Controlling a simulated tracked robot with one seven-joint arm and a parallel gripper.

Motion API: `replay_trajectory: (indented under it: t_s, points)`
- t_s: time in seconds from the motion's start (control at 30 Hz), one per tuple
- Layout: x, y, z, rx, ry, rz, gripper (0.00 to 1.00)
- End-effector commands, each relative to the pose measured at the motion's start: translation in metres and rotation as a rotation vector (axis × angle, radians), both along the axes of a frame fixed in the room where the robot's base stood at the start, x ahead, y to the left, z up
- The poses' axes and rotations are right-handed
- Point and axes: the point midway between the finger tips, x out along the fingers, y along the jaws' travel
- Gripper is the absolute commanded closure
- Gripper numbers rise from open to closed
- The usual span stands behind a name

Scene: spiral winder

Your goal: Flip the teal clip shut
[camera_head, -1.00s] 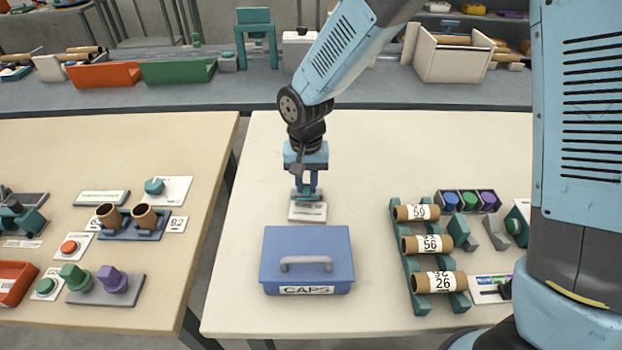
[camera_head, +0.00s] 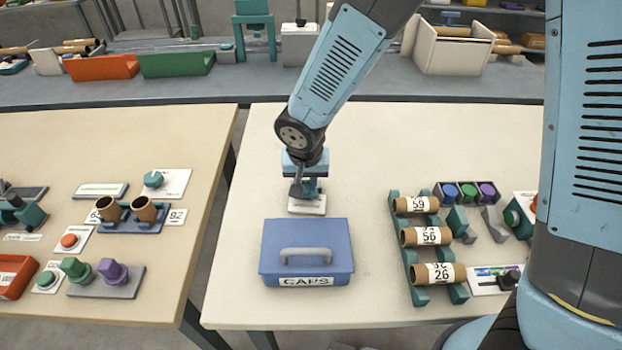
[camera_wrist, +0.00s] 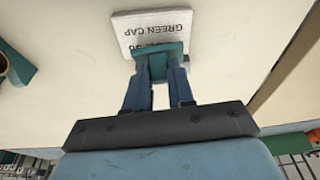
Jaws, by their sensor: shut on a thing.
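The teal clip (camera_wrist: 160,58) sits at the edge of a white card (camera_wrist: 152,30) in the wrist view. The card's upside-down print includes "GREEN CAP"; part of the print is hidden behind the clip. My gripper (camera_wrist: 158,75) is shut on the clip, with a blue finger on each side of it. In the head view the card (camera_head: 307,206) lies on the table behind the blue box, and my gripper (camera_head: 308,186) is down at its back part. My wrist hides most of the clip there, so its angle is hard to tell.
A blue lidded box (camera_head: 306,255) labelled CAPS stands just in front of the card. A teal rack (camera_head: 411,262) with numbered brown tubes stands to the right. Table (camera_head: 370,130) is clear behind and right of the card. A gap separates the left table (camera_head: 60,150).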

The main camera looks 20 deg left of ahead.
Motion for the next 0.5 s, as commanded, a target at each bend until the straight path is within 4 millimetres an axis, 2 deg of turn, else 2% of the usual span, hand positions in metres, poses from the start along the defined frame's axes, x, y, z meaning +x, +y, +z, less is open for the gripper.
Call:
replay_trajectory:
  t_s: [0.03, 0.5]
  points:
    - [-0.0019, -0.0056, -0.0037, -0.012, -0.004, -0.002, 1.0]
    - [-0.0064, -0.0069, -0.0066, 0.015, -0.089, -0.002, 1.0]
